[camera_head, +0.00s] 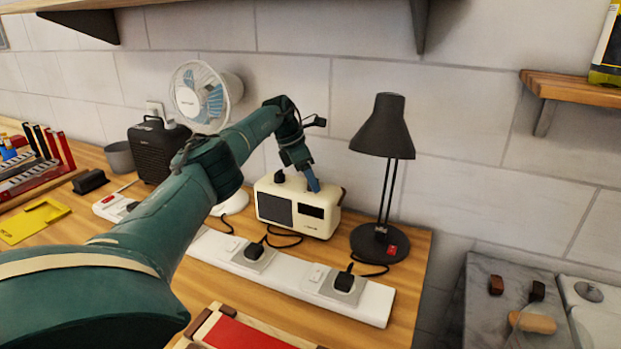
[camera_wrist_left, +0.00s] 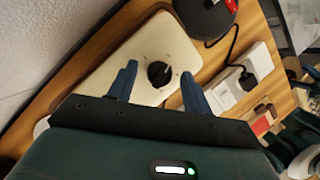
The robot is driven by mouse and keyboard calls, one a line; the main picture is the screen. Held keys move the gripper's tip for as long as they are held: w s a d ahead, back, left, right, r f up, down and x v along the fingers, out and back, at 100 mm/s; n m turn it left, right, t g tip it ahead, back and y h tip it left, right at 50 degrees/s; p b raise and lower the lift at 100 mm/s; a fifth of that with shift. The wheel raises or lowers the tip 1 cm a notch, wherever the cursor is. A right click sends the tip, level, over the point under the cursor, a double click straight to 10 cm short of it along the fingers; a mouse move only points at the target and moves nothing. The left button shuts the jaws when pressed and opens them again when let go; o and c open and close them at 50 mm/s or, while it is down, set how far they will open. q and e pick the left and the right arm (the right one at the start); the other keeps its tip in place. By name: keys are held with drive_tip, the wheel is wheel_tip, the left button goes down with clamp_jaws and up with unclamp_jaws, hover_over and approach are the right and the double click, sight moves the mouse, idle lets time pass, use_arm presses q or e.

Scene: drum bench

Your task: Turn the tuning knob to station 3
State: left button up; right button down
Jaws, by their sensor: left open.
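A cream radio (camera_head: 322,228) with a dark speaker grille and a dark display stands at the back of the wooden bench. In the left wrist view its cream top (camera_wrist_left: 136,55) carries a round black knob (camera_wrist_left: 158,74) with a pointer ridge. My left gripper (camera_wrist_left: 158,78) is open, with one blue finger on each side of the knob and visible gaps to it. In the head view one blue finger (camera_head: 312,180) points down at the radio's top; the arm hides part of the rest. Station marks are too small to read. My right gripper is not in view.
A black desk lamp (camera_head: 380,130) stands right of the radio, and a white fan (camera_head: 205,95) behind left. A white power strip (camera_head: 300,275) with black plugs lies in front. A black box-shaped appliance (camera_head: 155,150) is further left.

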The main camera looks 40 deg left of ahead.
use_arm(q)
drive_tip(key=v, duration=1.3)
